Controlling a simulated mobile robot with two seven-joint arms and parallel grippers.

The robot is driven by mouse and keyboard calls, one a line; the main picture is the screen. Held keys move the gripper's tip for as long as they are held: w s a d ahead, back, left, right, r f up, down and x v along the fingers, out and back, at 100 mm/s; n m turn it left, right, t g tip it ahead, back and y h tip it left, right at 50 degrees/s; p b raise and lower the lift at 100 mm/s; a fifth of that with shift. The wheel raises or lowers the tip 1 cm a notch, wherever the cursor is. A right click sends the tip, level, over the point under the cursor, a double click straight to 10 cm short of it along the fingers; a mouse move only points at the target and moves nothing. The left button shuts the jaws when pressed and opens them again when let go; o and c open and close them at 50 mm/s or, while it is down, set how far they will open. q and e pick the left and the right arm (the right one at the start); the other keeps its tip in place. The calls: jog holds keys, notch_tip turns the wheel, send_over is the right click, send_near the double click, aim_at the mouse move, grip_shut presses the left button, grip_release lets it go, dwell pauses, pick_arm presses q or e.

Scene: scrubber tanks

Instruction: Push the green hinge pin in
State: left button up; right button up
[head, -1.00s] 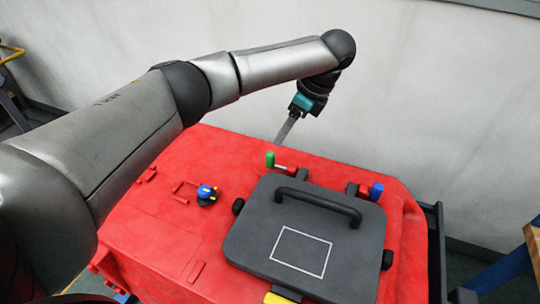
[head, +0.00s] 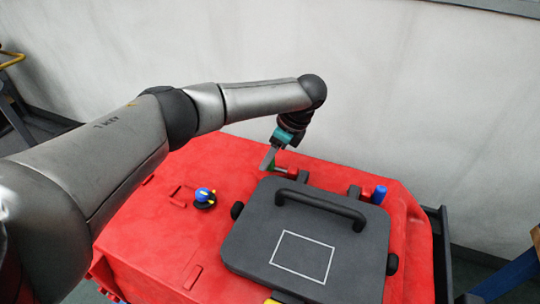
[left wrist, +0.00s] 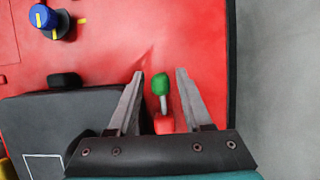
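The green hinge pin (left wrist: 160,84) has a green head on a grey shaft that runs into a red hinge block (left wrist: 164,124). A length of grey shaft shows between head and block. My left gripper (left wrist: 160,73) is open, with one finger on each side of the pin and visible gaps to both fingers. In the head view my left gripper (head: 267,163) is at the far left hinge of the dark lid (head: 257,238) and partly hides the pin. My right gripper is not in view.
The lid has a black bar handle (head: 320,205) standing up from it. A blue-headed pin (head: 379,194) is at the far right hinge. A blue and yellow knob (head: 205,196) sits left of the lid on the red tank (head: 160,235). A pale wall rises behind.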

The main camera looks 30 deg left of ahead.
pick_arm(q)
grip_shut()
dwell(1.2)
